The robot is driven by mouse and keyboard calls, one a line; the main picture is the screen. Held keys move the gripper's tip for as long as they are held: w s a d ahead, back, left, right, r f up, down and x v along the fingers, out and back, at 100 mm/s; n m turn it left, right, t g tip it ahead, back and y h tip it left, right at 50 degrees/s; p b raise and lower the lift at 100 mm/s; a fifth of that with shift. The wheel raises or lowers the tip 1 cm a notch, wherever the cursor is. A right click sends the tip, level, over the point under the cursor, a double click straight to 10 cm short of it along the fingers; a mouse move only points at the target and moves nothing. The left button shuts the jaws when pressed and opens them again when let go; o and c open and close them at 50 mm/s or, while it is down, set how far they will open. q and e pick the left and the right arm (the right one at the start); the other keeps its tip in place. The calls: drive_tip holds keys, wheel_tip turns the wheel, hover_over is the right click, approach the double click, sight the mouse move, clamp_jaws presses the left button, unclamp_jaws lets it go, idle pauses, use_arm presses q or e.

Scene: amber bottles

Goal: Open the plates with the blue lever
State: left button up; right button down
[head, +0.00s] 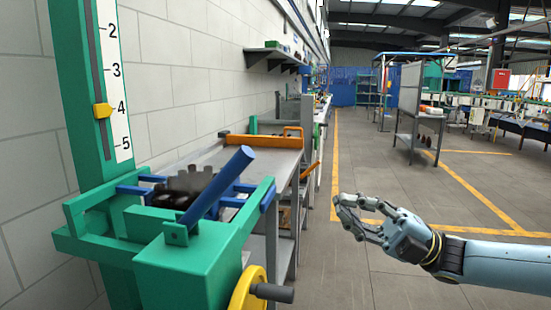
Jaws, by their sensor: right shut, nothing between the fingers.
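The blue lever (221,184) is a thick blue bar on the green machine (195,262) at the left. It slants up and to the right. Blue bars, perhaps part of the plates (137,189), stand behind it around a dark, lumpy brown thing (184,187); I cannot tell how far apart the plates are. My right gripper (343,212) comes in from the right, shut and empty, with its fingers pointing left. It is in free space to the right of the machine, well apart from the lever. My left gripper is not in view.
A green post with a numbered scale (113,80) rises at the left; its yellow pointer (103,110) is near 4. A yellow handwheel (248,287) is low on the machine. A grey bench (285,158) with an orange-edged top stands behind. The floor right of it is clear.

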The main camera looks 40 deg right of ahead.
use_arm(q)
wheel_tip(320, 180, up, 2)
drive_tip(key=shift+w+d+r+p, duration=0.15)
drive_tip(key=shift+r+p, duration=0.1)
drive_tip(key=shift+p, duration=1)
use_arm(e)
drive_tip(key=x, duration=1.3)
drive_tip(key=shift+w, duration=0.4)
drive_tip(key=shift+a+r, duration=0.15)
